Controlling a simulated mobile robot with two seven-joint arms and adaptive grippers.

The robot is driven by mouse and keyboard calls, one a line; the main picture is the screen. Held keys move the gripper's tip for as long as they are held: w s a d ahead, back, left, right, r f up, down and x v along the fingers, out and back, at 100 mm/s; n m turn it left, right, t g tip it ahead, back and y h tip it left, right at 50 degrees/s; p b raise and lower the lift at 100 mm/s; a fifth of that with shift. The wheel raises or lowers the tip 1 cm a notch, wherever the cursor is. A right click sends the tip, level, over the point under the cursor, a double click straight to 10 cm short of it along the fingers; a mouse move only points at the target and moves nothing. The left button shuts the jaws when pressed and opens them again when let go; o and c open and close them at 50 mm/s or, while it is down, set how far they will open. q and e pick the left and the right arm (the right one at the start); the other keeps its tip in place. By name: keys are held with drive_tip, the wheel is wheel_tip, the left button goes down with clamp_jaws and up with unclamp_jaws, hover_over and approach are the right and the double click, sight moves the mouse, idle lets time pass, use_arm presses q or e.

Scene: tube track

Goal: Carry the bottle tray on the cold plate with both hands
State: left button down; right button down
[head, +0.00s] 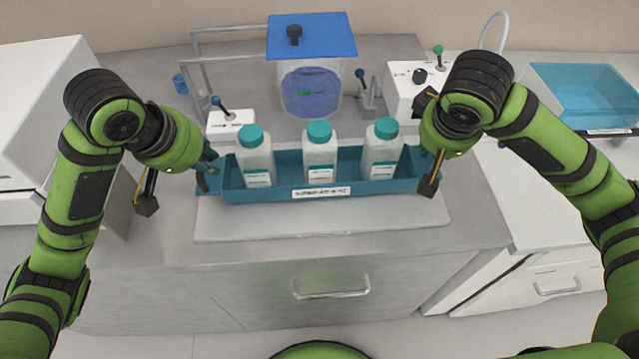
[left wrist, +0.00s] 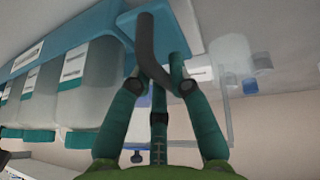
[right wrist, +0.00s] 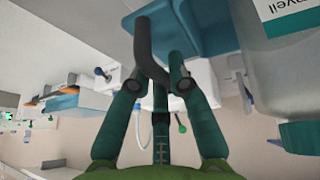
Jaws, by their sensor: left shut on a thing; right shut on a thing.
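The teal bottle tray (head: 272,193) holds three white bottles with teal caps: a left one (head: 256,165), a middle one (head: 320,160) and a right one (head: 381,158). All stand upright. A pale flat plate (head: 320,224), which looks like the cold plate, lies under and in front of the tray. I cannot tell whether the tray touches it. My left gripper (head: 208,174) is shut on the tray's left end, seen in the left wrist view (left wrist: 178,32). My right gripper (head: 434,168) is shut on its right end, seen in the right wrist view (right wrist: 190,25).
Behind the tray stand a blue-lidded clear tank (head: 312,75), a metal rail frame and a white box with a knob (head: 405,92). A clear blue bin (head: 588,90) sits at the right. The counter's front strip (head: 330,252) is clear.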

use_arm(q)
drive_tip(key=shift+f, duration=0.45)
use_arm(e)
drive_tip(key=shift+a+f, duration=0.1)
drive_tip(key=shift+f, duration=0.35)
use_arm(q)
drive_tip(key=c, duration=1.2)
unclamp_jaws()
drive_tip(key=shift+r, duration=0.2)
use_arm(e)
drive_tip(key=c, duration=1.2)
unclamp_jaws()
drive_tip(key=shift+r, duration=0.2)
use_arm(q)
drive_tip(key=shift+o, duration=0.2)
use_arm(e)
drive_tip(key=shift+o, duration=0.2)
use_arm(q)
drive_tip(key=shift+r, duration=0.1)
drive_tip(key=shift+s+a+r, duration=0.1)
drive_tip(key=shift+r, duration=0.15)
use_arm(e)
drive_tip(key=shift+s+r, duration=0.15)
drive_tip(key=shift+r, duration=0.3)
use_arm(q)
drive_tip(key=v, duration=1.1)
use_arm(e)
drive_tip(key=v, duration=1.1)
